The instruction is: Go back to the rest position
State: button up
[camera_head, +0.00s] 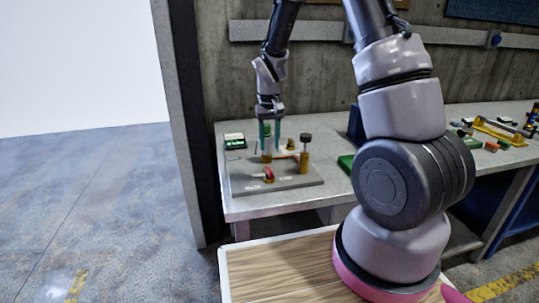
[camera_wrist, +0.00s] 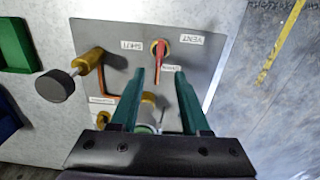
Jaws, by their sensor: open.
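My gripper (camera_head: 270,135) points down over the grey control panel (camera_head: 300,183) on the table. In the wrist view its two green fingers (camera_wrist: 160,74) are spread apart. A post with a green top (camera_head: 267,147) stands at or between the fingers in the head view. In the wrist view a round part (camera_wrist: 146,128) is partly hidden between and below the fingers; I cannot tell whether they touch it. A red-handled switch (camera_head: 268,173) sits at the panel's front, beyond the fingertips in the wrist view (camera_wrist: 160,52).
A brass post with a dark knob (camera_head: 304,150) rises at the panel's right. A small box with a green display (camera_head: 234,140) stands behind the panel's left. A concrete wall (camera_head: 320,75) is behind the table. Loose parts (camera_head: 490,145) lie at the far right.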

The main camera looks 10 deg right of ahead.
jog(key=shift+r, duration=0.5)
